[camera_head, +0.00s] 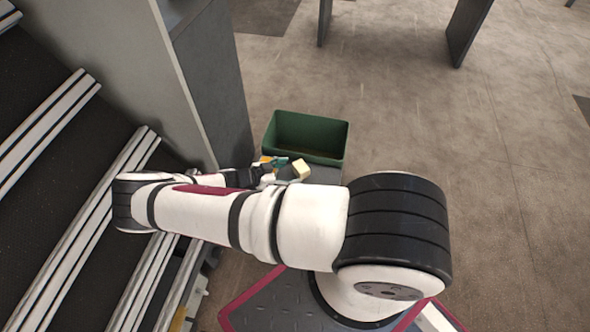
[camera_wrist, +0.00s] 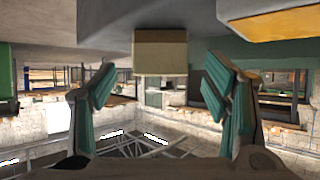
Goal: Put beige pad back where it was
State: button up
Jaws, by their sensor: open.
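The beige pad (camera_head: 301,169), a small pale block, is by the end of my arm, near the green bin. In the wrist view the beige pad (camera_wrist: 160,52) shows at the upper middle, against a grey surface. My gripper (camera_wrist: 158,72) is open, its two teal-lined fingers spread left and right. The pad appears between the fingertip lines with a gap on each side. I cannot tell how far ahead of the fingertips it is. In the head view my gripper (camera_head: 279,170) is small and partly hidden by my arm.
A green open bin (camera_head: 338,158) stands just beyond the pad. A yellow item (camera_wrist: 285,27) is at the upper right of the wrist view. A grey pillar (camera_head: 222,90) and conveyor rails (camera_head: 50,118) stand at the left. The floor (camera_head: 480,180) is clear at the right.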

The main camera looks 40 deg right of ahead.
jog(key=a+r+n+g+y+p, duration=0.1)
jog(key=a+r+y, duration=0.2)
jog(key=a+r, duration=0.6)
jog(key=a+r+n+g+y, duration=0.1)
jog(key=a+r+g+y, duration=0.3)
jog(key=r, duration=0.9)
jog(key=s+a+r+n+t+y, duration=0.1)
jog(key=s+a+r+n+y, duration=0.15)
jog(key=r, duration=0.65)
jog(key=s+a+r+n+t+y, duration=0.1)
jog(key=s+r+n+t, duration=0.15)
jog(key=r, duration=0.65)
jog(key=s+r+n+t+y, duration=0.15)
jog(key=s+r+n, duration=0.45)
jog(key=s+r, duration=0.75)
jog(key=s+r+n+t, duration=0.2)
jog(key=s+n, duration=0.4)
jog(key=s, duration=0.6)
jog(key=shift+r, duration=0.15)
